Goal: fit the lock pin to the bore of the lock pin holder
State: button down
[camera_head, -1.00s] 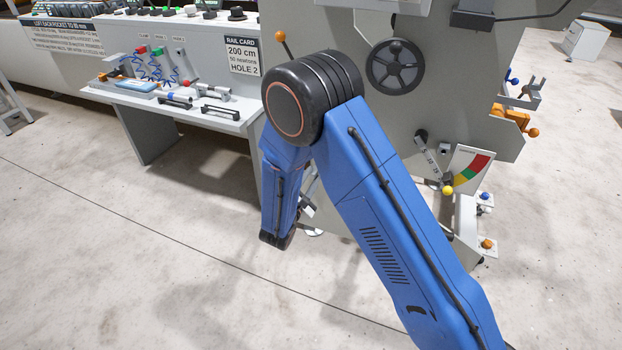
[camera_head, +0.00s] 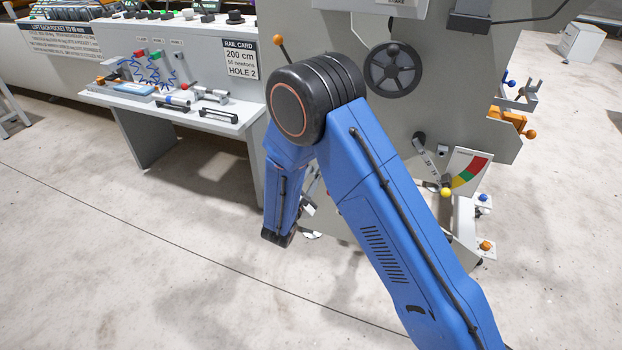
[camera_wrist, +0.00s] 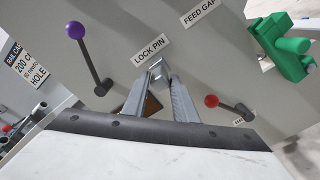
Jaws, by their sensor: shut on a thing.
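My gripper (camera_wrist: 161,84) is in the wrist view, its two grey fingers reaching toward the grey machine panel. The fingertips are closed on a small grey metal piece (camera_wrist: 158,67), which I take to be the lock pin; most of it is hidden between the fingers. It is right below the LOCK PIN label (camera_wrist: 151,49) on the panel. I cannot make out the holder or its bore, nor tell whether the pin is in it. In the head view my blue arm hides the fingertips and this part of the panel.
In the wrist view, a purple-knobbed lever (camera_wrist: 89,58) is to the left, a red-knobbed lever (camera_wrist: 231,106) to the right and a green clamp (camera_wrist: 281,45) at upper right. In the head view, a handwheel (camera_head: 393,70) and side table (camera_head: 170,105) flank my arm. Open floor lies in front.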

jog(key=shift+w+d, duration=0.25)
jog(key=shift+w, duration=0.4)
jog(key=c, duration=1.4)
grip_release()
jog(key=shift+o, duration=0.2)
jog(key=shift+s+a, duration=0.1)
jog(key=v, duration=1.7)
